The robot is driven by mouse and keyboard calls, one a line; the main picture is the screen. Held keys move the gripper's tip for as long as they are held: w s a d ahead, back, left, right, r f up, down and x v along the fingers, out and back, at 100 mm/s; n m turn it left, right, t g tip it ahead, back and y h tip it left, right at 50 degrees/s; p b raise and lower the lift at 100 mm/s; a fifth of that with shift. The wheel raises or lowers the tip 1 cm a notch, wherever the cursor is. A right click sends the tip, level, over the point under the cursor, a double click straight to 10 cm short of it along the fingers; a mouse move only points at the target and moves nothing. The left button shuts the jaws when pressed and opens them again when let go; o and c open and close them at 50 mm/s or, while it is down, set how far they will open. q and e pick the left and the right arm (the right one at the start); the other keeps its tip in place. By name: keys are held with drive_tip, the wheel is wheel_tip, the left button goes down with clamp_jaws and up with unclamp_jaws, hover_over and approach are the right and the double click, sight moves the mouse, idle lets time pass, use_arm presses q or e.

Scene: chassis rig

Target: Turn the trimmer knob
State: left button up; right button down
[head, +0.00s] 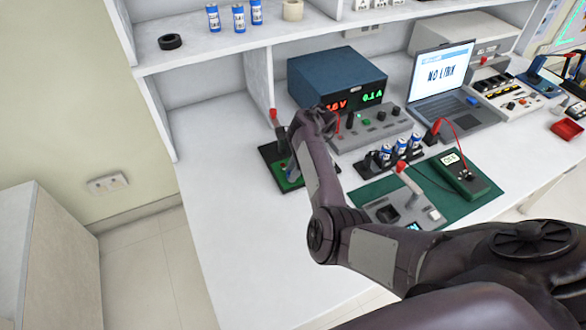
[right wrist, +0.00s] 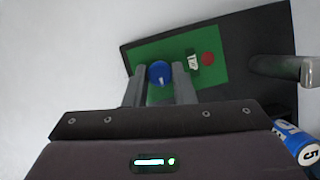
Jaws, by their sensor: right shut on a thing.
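The trimmer knob (right wrist: 160,72) is a round blue knob on a green circuit board (right wrist: 215,82), seen in the right wrist view. The board lies on a black base (right wrist: 265,40). My right gripper (right wrist: 164,76) is shut on the knob, one finger on either side. In the head view my right arm reaches across the bench and hides the knob; the black base (head: 268,154) and a strip of the green board (head: 287,184) show around it. My left gripper is not in view.
A grey rounded bar (right wrist: 285,68) juts over the base's right side, and a blue battery (right wrist: 296,141) lies near. A power supply (head: 335,76), a laptop (head: 440,85) and a green mat (head: 462,206) with devices stand right. The bench's left side is clear.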

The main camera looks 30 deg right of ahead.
drive_tip(key=shift+r+n+p, duration=0.25)
drive_tip(key=shift+n+p, duration=0.05)
drive_tip(key=shift+n, duration=0.2)
drive_tip(key=shift+w+f+n+g, duration=0.1)
drive_tip(key=shift+f+n+g, duration=0.05)
drive_tip(key=shift+n+g, duration=0.2)
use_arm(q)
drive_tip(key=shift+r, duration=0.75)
use_arm(e)
drive_tip(key=c, duration=1.2)
unclamp_jaws()
use_arm(q)
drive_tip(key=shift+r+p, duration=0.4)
drive_tip(key=shift+p, duration=0.05)
use_arm(e)
drive_tip(key=v, duration=0.7)
drive_tip(key=shift+d+r, duration=0.2)
drive_tip(key=shift+r, duration=0.1)
